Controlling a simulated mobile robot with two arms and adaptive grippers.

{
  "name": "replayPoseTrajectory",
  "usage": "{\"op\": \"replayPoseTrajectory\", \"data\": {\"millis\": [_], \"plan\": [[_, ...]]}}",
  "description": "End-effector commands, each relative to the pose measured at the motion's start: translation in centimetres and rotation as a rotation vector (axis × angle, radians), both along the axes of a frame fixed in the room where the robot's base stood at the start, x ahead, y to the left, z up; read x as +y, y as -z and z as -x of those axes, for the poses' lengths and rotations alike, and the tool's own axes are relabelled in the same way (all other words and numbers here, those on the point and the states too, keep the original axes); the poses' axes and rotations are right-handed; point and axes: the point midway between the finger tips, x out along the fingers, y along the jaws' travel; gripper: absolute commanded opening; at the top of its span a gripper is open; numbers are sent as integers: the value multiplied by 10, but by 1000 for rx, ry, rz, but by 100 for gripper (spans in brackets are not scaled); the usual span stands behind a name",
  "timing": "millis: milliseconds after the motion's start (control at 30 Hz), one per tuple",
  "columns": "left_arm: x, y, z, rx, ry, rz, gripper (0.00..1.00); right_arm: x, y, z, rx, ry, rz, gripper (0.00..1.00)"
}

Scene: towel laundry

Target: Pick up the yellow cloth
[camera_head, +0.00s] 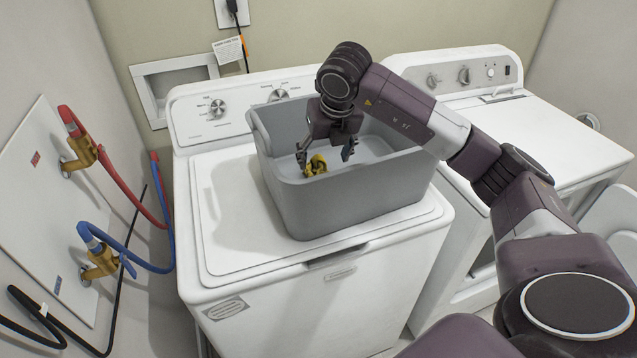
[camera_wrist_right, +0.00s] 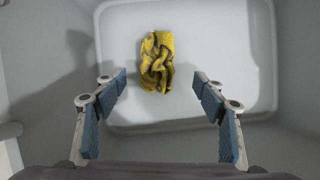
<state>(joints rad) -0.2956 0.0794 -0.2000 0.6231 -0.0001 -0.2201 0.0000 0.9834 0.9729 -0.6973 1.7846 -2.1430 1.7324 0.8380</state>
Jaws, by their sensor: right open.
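The yellow cloth (camera_head: 315,166) lies crumpled inside the grey tub (camera_head: 352,197). In the right wrist view the cloth (camera_wrist_right: 157,62) rests on the tub's pale floor, ahead of the fingers and roughly between their lines. My right gripper (camera_head: 325,158) reaches down into the tub from above, close over the cloth. In the wrist view its blue-padded fingers (camera_wrist_right: 160,88) are wide apart with nothing between the pads. From the head view I cannot tell the exact gap between fingertips and cloth. My left gripper is not in view.
The tub stands on a white washing machine (camera_head: 232,215). A second white machine (camera_head: 560,130) stands to the right, partly behind my right arm. Red and blue hoses (camera_head: 135,255) run along the left wall. The tub walls surround the gripper closely.

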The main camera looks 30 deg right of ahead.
Motion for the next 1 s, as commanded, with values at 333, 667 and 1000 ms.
{"op": "replayPoseTrajectory", "data": {"millis": [333,667,1000], "plan": [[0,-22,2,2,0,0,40,-1,33,-15,6,0,-1,64],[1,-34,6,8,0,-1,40,-3,67,-30,2,0,-1,64],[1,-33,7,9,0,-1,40,-4,68,-31,1,-1,0,49]]}}
